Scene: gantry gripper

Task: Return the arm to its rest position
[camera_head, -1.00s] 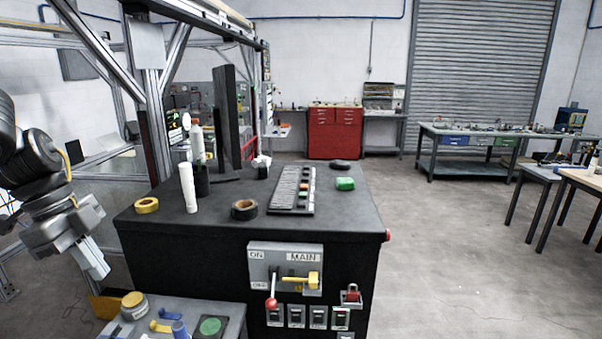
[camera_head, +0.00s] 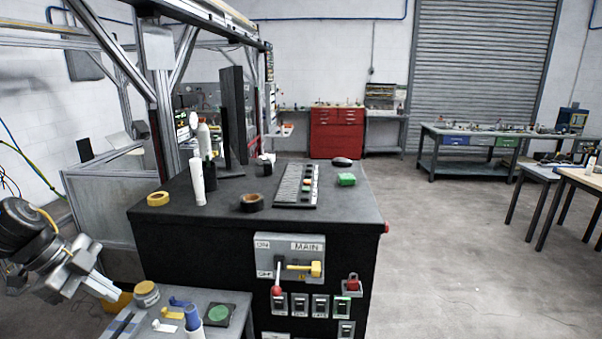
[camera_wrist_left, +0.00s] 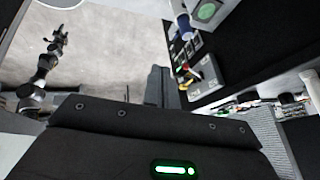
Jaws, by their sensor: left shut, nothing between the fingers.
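My left gripper (camera_head: 108,289) is at the lower left of the head view, in the air left of the black control cabinet (camera_head: 185,265). Its fingers are shut together with nothing between them, pointing down and to the right. They are close to the left edge of the small grey side table (camera_head: 250,295) in the picture. In the left wrist view the shut fingers (camera_wrist_left: 158,88) stand over the floor, beside the cabinet's switch panel (camera_wrist_left: 187,70). A second arm, which looks like my right one, ends in a small gripper (camera_wrist_left: 60,38); its jaws are too small to judge.
The cabinet top holds a yellow tape roll (camera_head: 158,198), a dark tape roll (camera_head: 251,202), a white tube (camera_head: 197,182) and a keyboard (camera_head: 296,185). A red lever (camera_head: 277,291) and yellow handle (camera_head: 316,268) stick out in front. The floor (camera_head: 460,260) on the right is clear.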

